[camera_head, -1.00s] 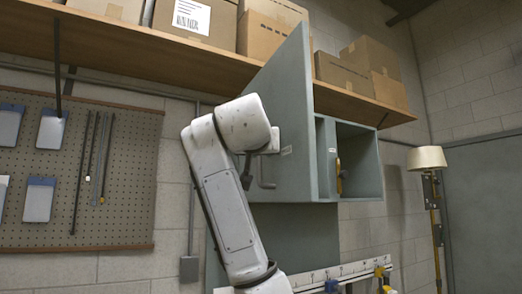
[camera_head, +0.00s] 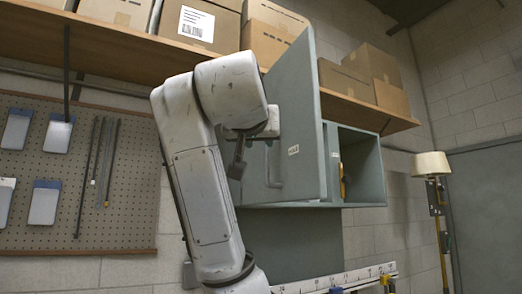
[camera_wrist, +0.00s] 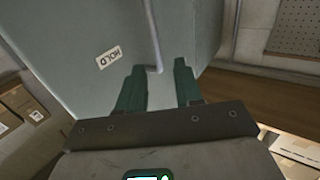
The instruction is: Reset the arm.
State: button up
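My white arm rises in the head view and bends at its top in front of a grey-green cabinet's open door (camera_head: 300,130). My gripper (camera_wrist: 160,66) shows in the wrist view with its two dark green fingers spread apart and nothing clamped between them. The thin grey door handle (camera_wrist: 155,35) runs down toward the gap between the fingertips; I cannot tell whether they touch it. The handle also shows in the head view (camera_head: 270,172). A white "HOLD" label (camera_wrist: 109,56) is on the door beside the handle. In the head view the fingers are mostly hidden.
The cabinet (camera_head: 362,165) has an open compartment right of the door. A wooden shelf (camera_head: 120,62) with cardboard boxes (camera_head: 273,45) runs above. A pegboard (camera_head: 130,185) hangs at left. A lamp (camera_head: 431,164) stands at right. A white ruled strip (camera_head: 340,279) lies low in front.

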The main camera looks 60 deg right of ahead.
jog(key=shift+s+a, duration=0.25)
jog(key=shift+a, duration=0.2)
dwell(0.3)
